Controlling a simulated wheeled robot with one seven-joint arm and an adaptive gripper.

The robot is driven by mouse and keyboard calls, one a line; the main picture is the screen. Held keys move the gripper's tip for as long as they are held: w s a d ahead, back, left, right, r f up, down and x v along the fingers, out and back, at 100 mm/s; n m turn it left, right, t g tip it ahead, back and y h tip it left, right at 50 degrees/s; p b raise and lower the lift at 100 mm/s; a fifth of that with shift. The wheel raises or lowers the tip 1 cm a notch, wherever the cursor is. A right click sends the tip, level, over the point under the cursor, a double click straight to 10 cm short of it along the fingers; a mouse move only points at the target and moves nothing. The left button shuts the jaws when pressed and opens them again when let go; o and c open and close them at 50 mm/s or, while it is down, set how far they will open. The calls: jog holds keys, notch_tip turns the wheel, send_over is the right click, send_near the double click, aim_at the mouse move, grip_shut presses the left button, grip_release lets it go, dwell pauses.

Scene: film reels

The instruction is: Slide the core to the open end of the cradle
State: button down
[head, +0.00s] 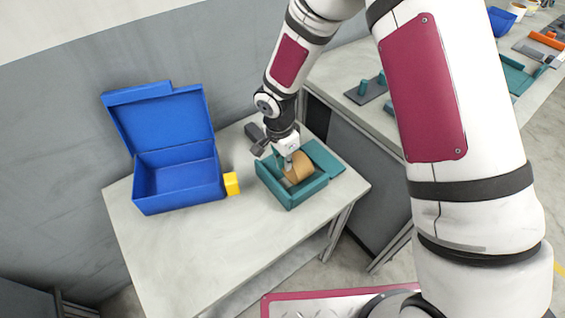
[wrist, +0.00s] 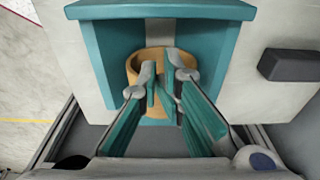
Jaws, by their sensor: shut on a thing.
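The core (head: 301,167) is a tan ring-like piece standing in the teal cradle (head: 292,203) on the light table. In the wrist view the core (wrist: 133,70) is at the middle, and the cradle (wrist: 160,12) has walls at the top and both sides. The cradle's side nearest my gripper looks open there. My gripper (wrist: 161,84) reaches in from that side, and its fingers are close together, shut on the core. The fingers hide the core's middle and part of its lower edge. In the head view my gripper (head: 288,165) comes down at the core's left side.
A blue box (head: 180,205) with its lid raised stands left of the cradle, with a yellow block (head: 232,183) between them. A dark grey block (wrist: 290,65) lies beside the cradle in the wrist view. The table's front part (head: 220,240) is clear.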

jog(key=shift+w+d, duration=0.55)
jog(key=shift+d, duration=0.3)
jog(key=shift+s+a, duration=0.7)
jog(key=shift+a, duration=0.35)
notch_tip(320, 180, up, 6)
jog(key=p, duration=0.2)
jog(key=shift+p, duration=0.35)
jog(key=s+d+r+n+t, duration=0.1)
jog(key=s+d+r, duration=0.15)
jog(key=r, duration=0.45)
jog(key=s+d+r+n, duration=0.2)
jog(key=d+r, duration=0.2)
jog(key=r, duration=0.3)
jog(key=s+d+r+n+t, duration=0.1)
jog(key=s+d+r, duration=0.1)
jog(key=d+r, duration=0.35)
jog(key=s+d+r+n+t, duration=0.1)
jog(key=s+d+r+n, duration=0.1)
jog(key=s+r, duration=0.3)
jog(key=s+d+r+n+t+y, duration=0.1)
jog(key=s+r+n, duration=0.4)
jog(key=s, duration=0.9)
jog(key=shift+d+r, duration=0.6)
jog(key=shift+d, duration=0.1)
